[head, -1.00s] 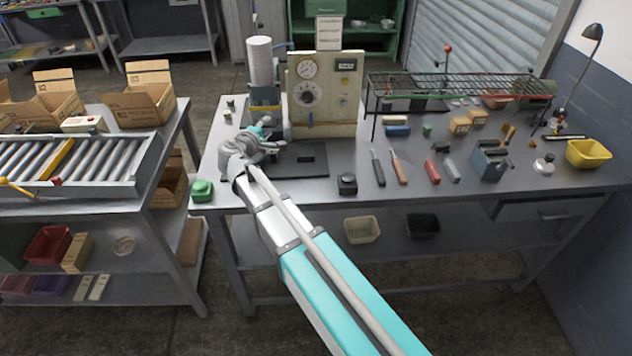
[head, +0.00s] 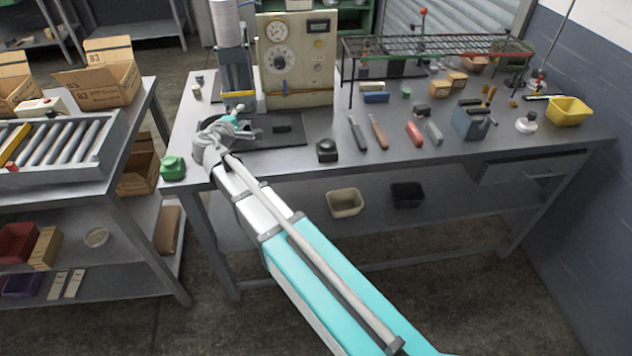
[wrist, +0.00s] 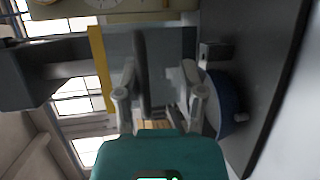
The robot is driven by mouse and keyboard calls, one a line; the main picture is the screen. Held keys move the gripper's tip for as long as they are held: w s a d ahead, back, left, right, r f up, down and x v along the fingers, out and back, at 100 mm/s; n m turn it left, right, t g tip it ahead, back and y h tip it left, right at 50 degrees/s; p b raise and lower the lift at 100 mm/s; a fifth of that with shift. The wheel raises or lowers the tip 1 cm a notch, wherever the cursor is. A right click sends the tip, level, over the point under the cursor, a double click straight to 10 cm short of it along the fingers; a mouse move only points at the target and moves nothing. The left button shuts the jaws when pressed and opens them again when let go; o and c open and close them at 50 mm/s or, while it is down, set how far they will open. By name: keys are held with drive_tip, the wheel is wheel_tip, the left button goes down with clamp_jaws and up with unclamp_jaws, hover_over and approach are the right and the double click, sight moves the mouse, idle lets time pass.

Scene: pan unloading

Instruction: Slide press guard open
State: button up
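The press (head: 230,65) stands at the left of the bench, with a white cylinder on top. In the wrist view its guard looks like a grey see-through panel (wrist: 170,60) with a yellow edge strip (wrist: 99,70). A dark upright bar (wrist: 141,75), which looks like the handle, stands in front of the panel. My gripper (wrist: 158,98) has its fingers apart, one on each side of the bar. The bar is nearer the left finger, with a gap on the right. In the head view my gripper (head: 240,128) is low in front of the press; the handle is hidden there.
A gauge panel (head: 295,60) stands right of the press. A dark plate (head: 278,128) and a black block (head: 327,151) lie right of my gripper. A green button box (head: 173,168) sits at the bench's left corner. Tools and a wire rack (head: 440,48) are further right.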

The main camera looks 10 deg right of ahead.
drive_tip(key=shift+f+b, duration=0.55)
drive_tip(key=shift+f, duration=0.35)
drive_tip(key=shift+s+a, duration=0.1)
drive_tip(key=shift+s, duration=0.1)
drive_tip(key=p+v, duration=0.3)
drive_tip(key=v, duration=1.1)
drive_tip(key=s+d+f+m+g+p, duration=0.1)
drive_tip(key=s+d+f+m+g, duration=0.1)
drive_tip(key=d, duration=0.6)
drive_tip(key=s+d+f+m+g+y+p, duration=0.1)
drive_tip(key=d+f+m+g, duration=0.3)
drive_tip(key=d, duration=0.4)
drive_tip(key=s+d+f+m+g+y+p, duration=0.1)
drive_tip(key=s+d+f+m+g, duration=0.2)
drive_tip(key=d, duration=0.5)
drive_tip(key=shift+d+m+g, duration=0.15)
drive_tip(key=shift+m+g, duration=0.45)
drive_tip(key=shift+g, duration=0.6)
drive_tip(key=shift+s, duration=0.1)
